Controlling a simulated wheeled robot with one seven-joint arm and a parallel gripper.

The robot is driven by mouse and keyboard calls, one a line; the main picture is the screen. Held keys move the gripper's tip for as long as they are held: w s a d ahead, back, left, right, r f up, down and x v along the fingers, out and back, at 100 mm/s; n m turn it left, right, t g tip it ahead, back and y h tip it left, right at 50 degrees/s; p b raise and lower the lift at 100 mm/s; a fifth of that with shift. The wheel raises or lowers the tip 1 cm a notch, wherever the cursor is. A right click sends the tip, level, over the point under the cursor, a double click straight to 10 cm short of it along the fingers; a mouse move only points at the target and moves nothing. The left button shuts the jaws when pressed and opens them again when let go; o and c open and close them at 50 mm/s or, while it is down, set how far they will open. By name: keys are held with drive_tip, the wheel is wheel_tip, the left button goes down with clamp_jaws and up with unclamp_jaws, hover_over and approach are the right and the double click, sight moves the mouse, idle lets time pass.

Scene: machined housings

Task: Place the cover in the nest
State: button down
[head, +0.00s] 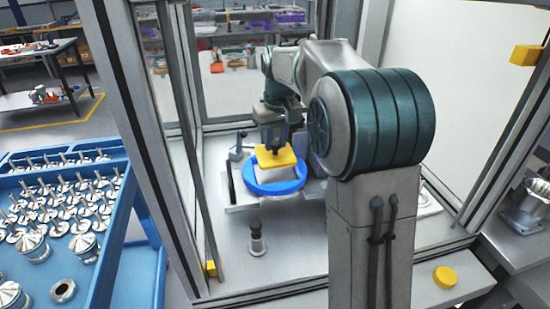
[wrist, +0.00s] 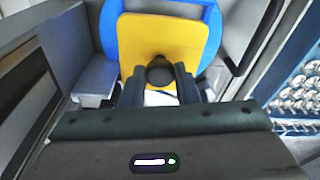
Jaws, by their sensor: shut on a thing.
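The cover is a yellow, roughly square plate (head: 277,157) with a pale underside and a dark round knob on top, which shows in the wrist view (wrist: 160,71). My gripper (head: 275,142) points down from above and is shut on the knob; its two dark fingers (wrist: 160,78) stand on either side of it. The nest appears to be the blue round ring (head: 275,187) directly below the cover. The cover lies over the ring's middle and hides its inside. I cannot tell whether the cover rests in the nest or hangs just above it.
A dark clamp-like part (head: 238,147) stands at the back left of the nest, and a short dark post (head: 257,238) in front. Frame posts (head: 150,130) enclose the cell. A blue rack (head: 100,200) of metal parts is outside, left. The floor plate around the post is clear.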

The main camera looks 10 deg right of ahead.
sight(275, 151)
drive_tip(key=shift+a+f, duration=0.15)
drive_tip(key=shift+f, duration=2.55)
drive_tip(key=shift+f, duration=0.1)
drive_tip(key=shift+f, duration=0.15)
drive_tip(key=c, duration=1.1)
unclamp_jaws()
wheel_tip(275, 151, up, 12)
drive_tip(key=s, duration=0.1)
drive_tip(key=shift+s+r, duration=0.2)
drive_tip(key=shift+s, duration=0.1)
